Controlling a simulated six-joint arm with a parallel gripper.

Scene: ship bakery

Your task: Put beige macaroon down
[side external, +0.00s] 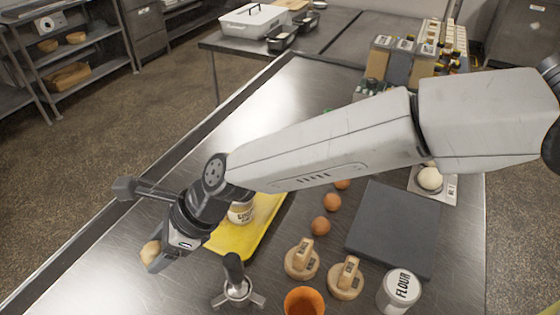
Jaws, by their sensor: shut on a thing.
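My gripper (156,258) is at the left of the side external view, beyond the left side of the yellow tray. It is shut on a small beige macaroon (151,250), which shows at the fingertips. The macaroon appears to be held above the bare metal table, but I cannot tell how high. Part of the macaroon is hidden by the fingers.
A yellow tray (262,222) holds a labelled jar (241,212), partly behind my arm. A metal tool with a black handle (236,283), two wooden stamps (302,259), an orange cup (304,301), a flour tin (399,290), eggs (320,227) and a dark slab (393,229) stand rightward.

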